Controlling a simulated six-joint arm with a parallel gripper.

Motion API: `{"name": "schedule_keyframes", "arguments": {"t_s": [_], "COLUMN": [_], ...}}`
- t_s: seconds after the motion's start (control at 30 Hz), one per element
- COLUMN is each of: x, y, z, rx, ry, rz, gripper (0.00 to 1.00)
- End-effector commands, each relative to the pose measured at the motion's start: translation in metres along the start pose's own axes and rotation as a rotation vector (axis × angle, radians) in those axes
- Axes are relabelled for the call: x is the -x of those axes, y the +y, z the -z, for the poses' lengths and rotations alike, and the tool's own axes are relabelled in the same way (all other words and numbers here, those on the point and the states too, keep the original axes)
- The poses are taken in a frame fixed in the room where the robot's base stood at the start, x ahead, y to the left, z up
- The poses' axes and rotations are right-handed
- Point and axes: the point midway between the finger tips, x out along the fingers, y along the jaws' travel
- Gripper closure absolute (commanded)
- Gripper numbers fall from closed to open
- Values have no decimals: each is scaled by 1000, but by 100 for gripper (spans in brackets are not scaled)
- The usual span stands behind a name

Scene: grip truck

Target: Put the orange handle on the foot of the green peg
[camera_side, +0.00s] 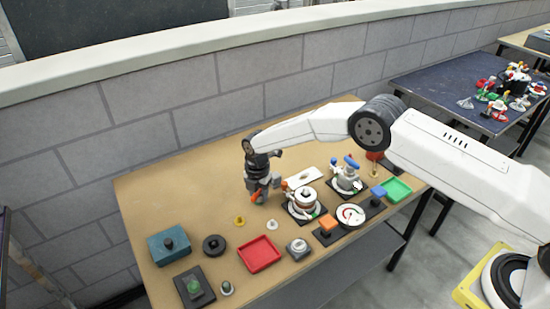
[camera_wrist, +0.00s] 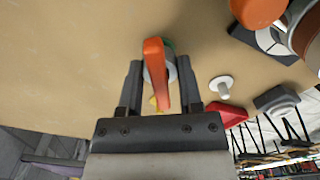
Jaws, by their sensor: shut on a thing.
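My gripper (camera_side: 262,195) is low over the middle of the tan table in the side view. In the wrist view its two dark fingers (camera_wrist: 160,70) are shut on the orange handle (camera_wrist: 156,60), a long tapered piece. In the side view a little orange of the handle (camera_side: 262,188) shows at the fingertips. Behind the handle, the wrist view shows a green edge (camera_wrist: 169,46) and a pale round part (camera_wrist: 171,72), probably the green peg and its foot. The handle covers most of them, so I cannot tell whether they touch. In the side view my gripper hides this spot.
Close to my gripper are a white peg (camera_side: 271,225), a yellow peg (camera_side: 239,221) and a round valve-like assembly (camera_side: 304,205) on its right. The table's back left is clear.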

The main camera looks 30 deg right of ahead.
Motion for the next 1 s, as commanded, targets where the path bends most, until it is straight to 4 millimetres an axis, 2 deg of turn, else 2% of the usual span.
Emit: {"name": "schedule_keyframes", "arguments": {"t_s": [1.0], "x": [-5], "y": [0], "z": [0], "rx": [0], "ry": [0], "rz": [0], "gripper": [100]}}
